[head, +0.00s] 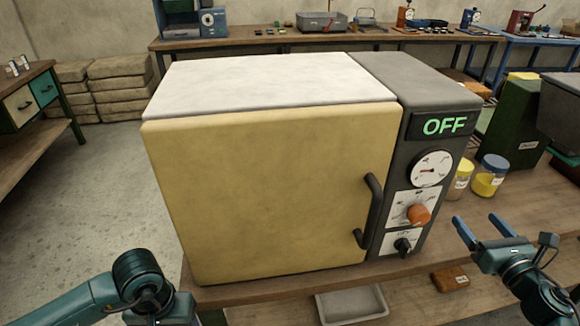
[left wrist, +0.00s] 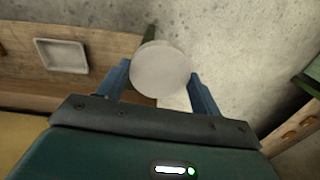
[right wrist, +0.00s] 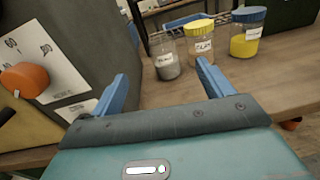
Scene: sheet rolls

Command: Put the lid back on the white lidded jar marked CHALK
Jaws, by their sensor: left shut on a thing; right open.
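In the left wrist view my left gripper (left wrist: 160,74) is shut on a pale round disc, the lid (left wrist: 160,65), held between its blue fingers. In the head view only my left arm shows; its gripper and the lid are out of sight. My right gripper (head: 480,228) is open and empty at the right, in front of the jars. In the right wrist view a jar with grey contents and a white label (right wrist: 167,62) stands beyond the open fingers, with no coloured lid visible. I cannot clearly read its label, so I cannot tell whether it is the CHALK jar.
A yellow-lidded jar (right wrist: 203,50) and a blue-lidded jar (right wrist: 246,38) stand beside it. A big cream oven (head: 270,200) marked OFF fills the middle of the bench. A white tray (head: 352,304) and a brown block (head: 450,279) lie in front. A green canister (head: 512,125) stands right.

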